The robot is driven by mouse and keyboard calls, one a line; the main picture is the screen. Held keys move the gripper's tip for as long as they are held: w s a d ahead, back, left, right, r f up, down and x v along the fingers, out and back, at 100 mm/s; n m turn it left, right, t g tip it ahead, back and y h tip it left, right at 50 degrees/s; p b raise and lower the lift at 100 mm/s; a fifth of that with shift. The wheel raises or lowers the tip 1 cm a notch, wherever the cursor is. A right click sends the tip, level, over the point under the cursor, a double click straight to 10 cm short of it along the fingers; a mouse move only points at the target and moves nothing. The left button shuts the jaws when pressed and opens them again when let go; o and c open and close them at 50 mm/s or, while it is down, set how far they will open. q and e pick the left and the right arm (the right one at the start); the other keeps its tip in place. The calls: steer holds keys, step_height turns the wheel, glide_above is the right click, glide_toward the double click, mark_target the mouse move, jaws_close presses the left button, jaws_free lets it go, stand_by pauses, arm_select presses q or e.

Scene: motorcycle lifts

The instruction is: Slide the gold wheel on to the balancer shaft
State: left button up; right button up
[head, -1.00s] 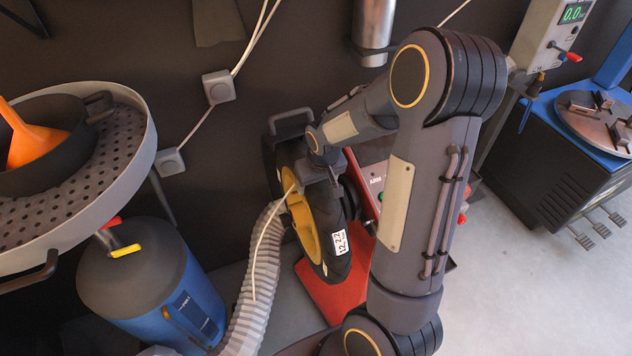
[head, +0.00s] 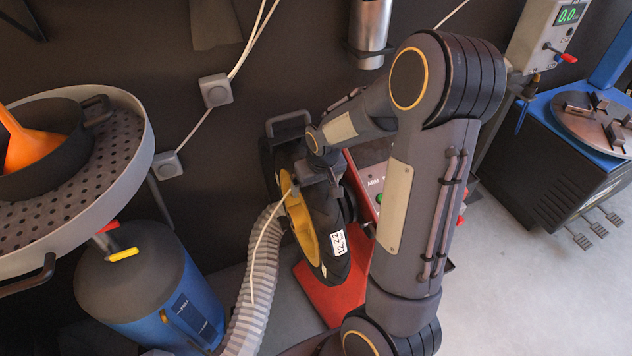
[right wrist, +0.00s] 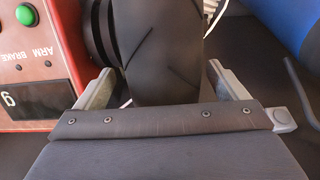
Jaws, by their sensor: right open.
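The gold wheel (head: 299,218), a gold rim in a black tyre with a white label, stands upright at the red balancer (head: 374,180). In the right wrist view its black tyre (right wrist: 163,60) fills the top middle. My right gripper (head: 318,176) is at the top of the tyre. In the right wrist view the right gripper (right wrist: 160,88) is open, with one finger on each side of the tyre; I cannot tell whether either touches. The balancer shaft is hidden, so how the wheel sits on it does not show. My left gripper is not in view.
A pale thin rod or cable (head: 266,243) crosses in front of the rim. A ribbed grey hose (head: 255,285) runs beside the wheel. A blue drum (head: 150,290) and a round perforated tray (head: 105,170) are at left.

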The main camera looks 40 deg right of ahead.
steer(key=shift+s+f, duration=0.2)
steer(key=shift+s, duration=0.05)
steer(key=v, duration=0.8)
steer(key=shift+w+r, duration=0.15)
steer(key=shift+w, duration=0.15)
steer(key=s+a+r+t+y, duration=0.1)
steer(key=s+a+r+y, duration=0.1)
steer(key=s+a, duration=0.5)
steer(key=s+a+r+n+t+y, duration=0.1)
steer(key=s+a+r, duration=0.3)
steer(key=s+a, duration=0.4)
steer(key=s+y, duration=0.1)
steer(key=s, duration=0.2)
steer(key=shift+t+y, duration=0.3)
steer(key=shift+d+r, duration=0.1)
steer(key=shift+r, duration=0.1)
